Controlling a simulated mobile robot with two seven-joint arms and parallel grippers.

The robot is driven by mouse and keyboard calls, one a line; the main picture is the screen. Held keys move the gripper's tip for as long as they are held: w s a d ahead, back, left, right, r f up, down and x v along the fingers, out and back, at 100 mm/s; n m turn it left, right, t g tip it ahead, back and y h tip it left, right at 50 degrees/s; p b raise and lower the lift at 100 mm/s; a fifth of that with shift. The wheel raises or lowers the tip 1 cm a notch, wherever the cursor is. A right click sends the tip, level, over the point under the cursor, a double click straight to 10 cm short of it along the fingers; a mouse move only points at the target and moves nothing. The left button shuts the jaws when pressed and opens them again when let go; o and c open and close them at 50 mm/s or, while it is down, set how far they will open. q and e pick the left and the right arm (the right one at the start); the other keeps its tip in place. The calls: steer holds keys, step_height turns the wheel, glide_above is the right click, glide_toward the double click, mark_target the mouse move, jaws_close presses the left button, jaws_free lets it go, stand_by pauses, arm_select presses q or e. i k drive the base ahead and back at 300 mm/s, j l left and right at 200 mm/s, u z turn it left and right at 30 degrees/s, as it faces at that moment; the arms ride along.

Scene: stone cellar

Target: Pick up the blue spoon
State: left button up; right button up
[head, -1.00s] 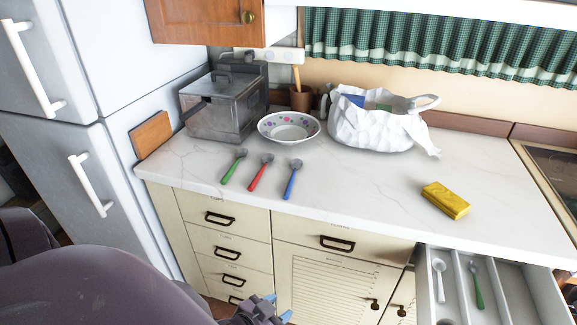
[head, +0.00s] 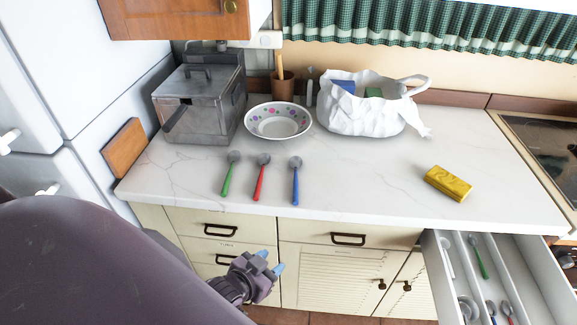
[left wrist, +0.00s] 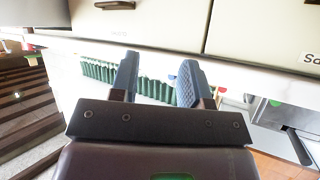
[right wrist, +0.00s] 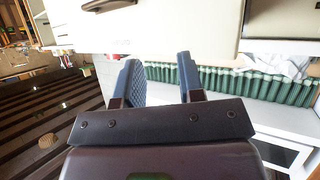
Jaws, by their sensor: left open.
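The blue spoon (head: 295,186) lies on the white counter (head: 360,175), its grey bowl toward the wall and its blue handle toward the front edge. It is the rightmost of three spoons in a row, beside a red spoon (head: 260,183) and a green spoon (head: 228,180). My left gripper (head: 271,261) is open, in front of the cabinet fronts and below the counter edge, apart from the spoon. In the left wrist view its fingers (left wrist: 158,62) are apart with nothing between them. My right gripper (right wrist: 157,65) shows only in its wrist view, open and empty.
A patterned bowl (head: 278,121), a metal box (head: 203,100) and a white bag (head: 362,112) stand behind the spoons. A yellow sponge-like block (head: 448,183) lies to the right. An open drawer (head: 526,270) with several spoons juts out at the lower right.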

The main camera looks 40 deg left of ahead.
mark_target(295, 161)
steer(key=i+j+u, duration=0.1)
steer(key=u, duration=0.3)
steer(key=i+j+u, duration=0.1)
steer(key=u, duration=0.3)
